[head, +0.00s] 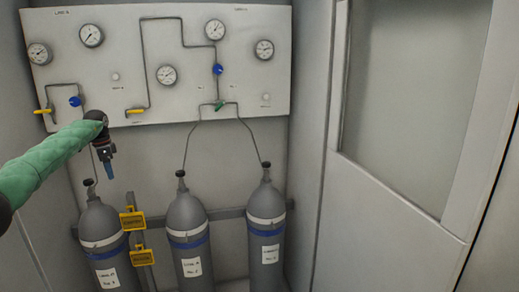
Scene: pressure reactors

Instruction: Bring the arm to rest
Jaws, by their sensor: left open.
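My left arm, in a green sleeve, comes in from the left in the head view. My left gripper (109,172) hangs at its end, pointing down, in front of the wall just below the gauge panel (190,100). It is open, and I see nothing held in it. It is above and slightly right of the left gas cylinder's top (92,190). My right gripper is not in view.
Three grey cylinders, the left one (98,225), the middle one (187,218) and the right one (266,205), stand along the back wall. Yellow tags (133,221) hang between two of them. The panel carries several gauges, yellow handles and blue knobs. A windowed door (410,190) is at right.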

